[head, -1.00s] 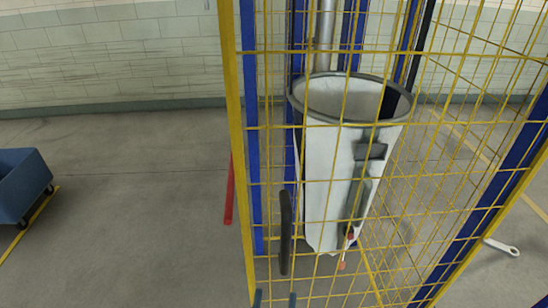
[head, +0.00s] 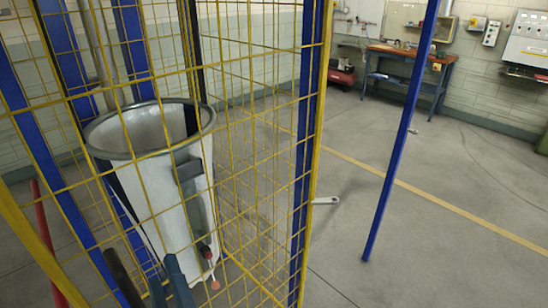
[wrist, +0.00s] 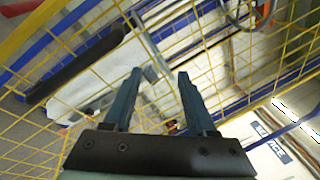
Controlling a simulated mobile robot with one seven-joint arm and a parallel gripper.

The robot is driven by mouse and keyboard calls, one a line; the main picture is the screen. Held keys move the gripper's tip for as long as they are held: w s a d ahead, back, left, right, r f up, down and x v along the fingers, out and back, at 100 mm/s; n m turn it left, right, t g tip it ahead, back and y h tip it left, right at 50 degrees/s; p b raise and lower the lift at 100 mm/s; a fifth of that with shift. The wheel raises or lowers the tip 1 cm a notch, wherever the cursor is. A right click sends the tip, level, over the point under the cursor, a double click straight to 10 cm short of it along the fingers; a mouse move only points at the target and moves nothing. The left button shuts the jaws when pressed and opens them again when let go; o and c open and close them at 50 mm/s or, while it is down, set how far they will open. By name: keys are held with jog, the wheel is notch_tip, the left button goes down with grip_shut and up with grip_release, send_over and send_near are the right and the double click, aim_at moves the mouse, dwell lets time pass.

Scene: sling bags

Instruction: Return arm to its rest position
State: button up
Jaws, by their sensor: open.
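My gripper (wrist: 155,82) shows in the wrist view with its two blue-grey fingers apart and nothing between them. The fingertips also show at the bottom of the head view (head: 166,280), in front of the yellow mesh cage. A tall white bin (head: 165,195) with a dark rim stands behind the mesh. The bin also shows in the wrist view (wrist: 100,85), tilted by the camera angle. Whether the fingers touch the mesh, I cannot tell.
A yellow wire mesh cage (head: 262,150) with blue posts stands close in front. A separate blue post (head: 402,130) is on the right. A workbench (head: 405,65) and a red compressor (head: 342,74) are at the back wall. Floor at right is open.

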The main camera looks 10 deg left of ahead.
jog(key=w+d+r+n+t+h, duration=0.1)
jog(key=w+d+r+n+t, duration=0.2)
jog(key=r, duration=0.4)
jog(key=w+d+r+n+t+h, duration=0.1)
jog(key=d+r+n, duration=0.2)
jog(key=r+n, duration=0.4)
jog(key=w+d+r+n+t+h, duration=0.1)
jog(key=w+d+r+n+t, duration=0.15)
jog(key=r, duration=0.55)
jog(key=s+d+r+n+t+h, duration=0.2)
jog(key=s+d+r+h, duration=0.1)
jog(key=r, duration=0.5)
jog(key=s+d+r+n+t+h, duration=0.3)
jog(key=d+r+h, duration=0.3)
jog(key=r, duration=0.3)
jog(key=shift+s+d, duration=0.25)
jog(key=shift+d, duration=0.6)
jog(key=shift+t, duration=0.25)
